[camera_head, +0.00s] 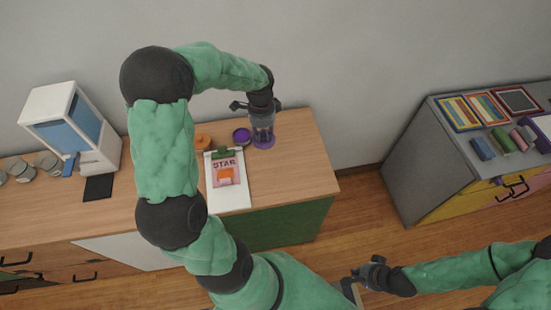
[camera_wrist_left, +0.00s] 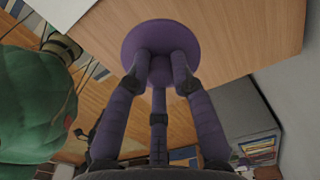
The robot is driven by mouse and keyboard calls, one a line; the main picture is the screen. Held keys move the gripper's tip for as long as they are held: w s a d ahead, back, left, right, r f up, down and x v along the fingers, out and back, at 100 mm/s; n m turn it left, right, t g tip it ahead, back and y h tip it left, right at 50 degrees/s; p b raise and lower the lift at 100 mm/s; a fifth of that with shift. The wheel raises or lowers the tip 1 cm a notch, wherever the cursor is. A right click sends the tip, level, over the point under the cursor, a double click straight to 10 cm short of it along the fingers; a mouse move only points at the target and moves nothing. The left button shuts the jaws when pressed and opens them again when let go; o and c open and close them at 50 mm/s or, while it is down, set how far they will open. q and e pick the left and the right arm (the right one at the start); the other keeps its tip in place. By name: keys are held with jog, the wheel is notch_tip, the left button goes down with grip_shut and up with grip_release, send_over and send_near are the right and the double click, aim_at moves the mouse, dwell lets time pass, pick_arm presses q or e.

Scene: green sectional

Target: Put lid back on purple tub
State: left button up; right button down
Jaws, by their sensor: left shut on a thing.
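The purple lid (camera_head: 263,145) is a flat disc at the right part of the wooden counter. My left gripper (camera_head: 263,134) points down and is shut on the lid's knob. In the left wrist view, the fingers (camera_wrist_left: 160,72) close around the knob of the lid (camera_wrist_left: 160,30). I cannot tell whether the lid touches the counter. The purple tub (camera_head: 242,134) is small and round with a dark open top. It stands on the counter just left of the lid. My right gripper (camera_head: 368,273) is low, away from the counter; its jaws are unclear.
A clipboard (camera_head: 228,190) with a STAR sheet lies in front of the tub. An orange round thing (camera_head: 202,142) sits left of the tub. A white machine (camera_head: 65,120) stands at the left. A grey cabinet (camera_head: 420,155) is at the right. The counter's right end is clear.

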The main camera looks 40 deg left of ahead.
pick_arm(q)
jog(key=shift+w+a+f+n+b, duration=0.4)
jog(key=shift+a+f+n, duration=0.55)
jog(key=shift+a, duration=1.3)
jog(key=shift+w+a+f+n+b, duration=0.45)
jog(key=shift+a+f, duration=1)
jog(key=shift+a, duration=0.85)
jog(key=shift+w+a+f+n+b, duration=0.25)
jog(key=shift+a+f+n+b, duration=0.35)
jog(key=shift+a+f, duration=1.15)
jog(key=shift+a+f+b, duration=0.5)
jog(key=shift+f+b, duration=0.05)
jog(key=shift+f, duration=0.15)
jog(key=shift+p, duration=0.3)
jog(key=shift+f, duration=0.15)
jog(key=o, duration=1.4)
